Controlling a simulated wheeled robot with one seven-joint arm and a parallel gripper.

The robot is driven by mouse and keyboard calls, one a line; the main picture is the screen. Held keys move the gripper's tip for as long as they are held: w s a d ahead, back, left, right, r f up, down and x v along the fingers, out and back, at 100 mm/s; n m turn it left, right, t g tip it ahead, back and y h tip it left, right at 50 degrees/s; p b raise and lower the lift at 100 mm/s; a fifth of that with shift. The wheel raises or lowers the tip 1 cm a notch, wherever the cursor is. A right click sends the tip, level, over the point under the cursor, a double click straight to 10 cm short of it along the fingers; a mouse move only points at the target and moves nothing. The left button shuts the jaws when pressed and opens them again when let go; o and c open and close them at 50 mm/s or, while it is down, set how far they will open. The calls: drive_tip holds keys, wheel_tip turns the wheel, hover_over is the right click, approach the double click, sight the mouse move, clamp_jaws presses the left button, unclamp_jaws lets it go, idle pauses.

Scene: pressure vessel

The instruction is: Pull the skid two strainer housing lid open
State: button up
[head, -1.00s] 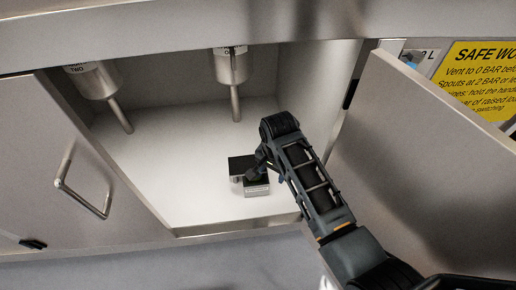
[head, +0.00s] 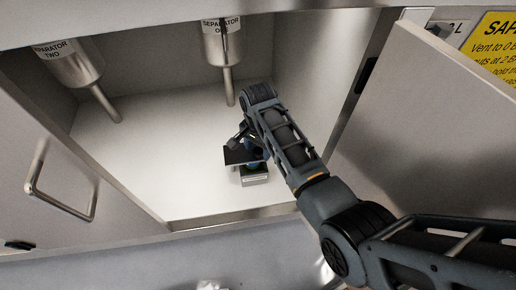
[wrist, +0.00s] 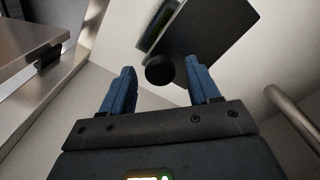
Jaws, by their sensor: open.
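A small pale housing box (head: 255,180) with a label on its front sits on the white cabinet floor, below my arm. A dark flat panel (head: 240,156), seemingly its lid, stands out to the left above the box and looks tilted. In the wrist view the dark panel (wrist: 215,35) fills the upper middle, with a round black knob (wrist: 159,70) by its lower left corner. My gripper (wrist: 160,78) is open, its two blue fingers on either side of the knob; contact cannot be told. In the head view my gripper (head: 252,158) is partly hidden by my arm.
Separator two (head: 72,65) and another separator (head: 222,45) hang from above with spouts pointing down. An open cabinet door (head: 430,110) stands right of my arm, and another door with a handle (head: 62,190) is at left. The white floor left of the box is clear.

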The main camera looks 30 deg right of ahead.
clamp_jaws()
idle(0.6)
